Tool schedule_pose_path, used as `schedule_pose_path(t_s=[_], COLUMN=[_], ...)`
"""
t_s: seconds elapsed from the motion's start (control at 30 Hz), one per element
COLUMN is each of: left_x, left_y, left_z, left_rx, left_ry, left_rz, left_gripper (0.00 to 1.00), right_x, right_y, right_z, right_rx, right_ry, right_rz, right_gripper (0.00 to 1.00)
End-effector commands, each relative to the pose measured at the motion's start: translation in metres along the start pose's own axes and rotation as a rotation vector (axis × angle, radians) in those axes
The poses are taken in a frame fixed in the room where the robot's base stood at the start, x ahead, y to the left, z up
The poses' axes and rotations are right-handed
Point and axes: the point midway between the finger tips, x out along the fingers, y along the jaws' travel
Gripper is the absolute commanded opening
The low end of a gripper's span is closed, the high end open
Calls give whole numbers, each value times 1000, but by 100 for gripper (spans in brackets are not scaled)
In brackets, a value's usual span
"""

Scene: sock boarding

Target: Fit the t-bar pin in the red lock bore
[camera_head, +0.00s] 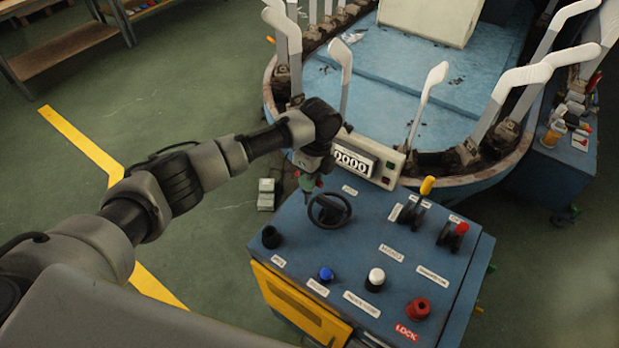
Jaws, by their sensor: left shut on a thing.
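The red lock bore (418,309) is a raised red ring near the front right corner of the blue control panel, beside a red LOCK label. My left gripper (311,181) points down over the panel's back left edge, close to the black handwheel and well away from the red bore. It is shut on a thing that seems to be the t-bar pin. That thing is mostly hidden; only small green and red bits show at the fingertips. No t-bar pin shows in the red bore. My right gripper is not in view.
The panel (390,245) carries a black handwheel (329,209), a black socket (270,237), blue (326,273) and white (375,278) knobs, and yellow and red levers (456,232). A counter box (360,160) stands behind. Beyond is a round machine with white sock boards (425,95).

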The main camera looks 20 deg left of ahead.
Motion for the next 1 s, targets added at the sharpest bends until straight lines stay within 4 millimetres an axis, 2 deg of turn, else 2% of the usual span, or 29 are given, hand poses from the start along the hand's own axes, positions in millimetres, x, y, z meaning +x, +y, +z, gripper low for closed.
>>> schedule_pose_path(t_s=[0.8,1.0], left_x=[-43,-49], left_y=[9,10], left_z=[0,0], left_rx=[1,1], left_ry=[1,1], left_rz=[0,0], left_gripper=[0,0], right_x=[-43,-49], right_y=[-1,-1], right_z=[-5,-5], right_rx=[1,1], right_ry=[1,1], right_rz=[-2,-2], right_gripper=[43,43])
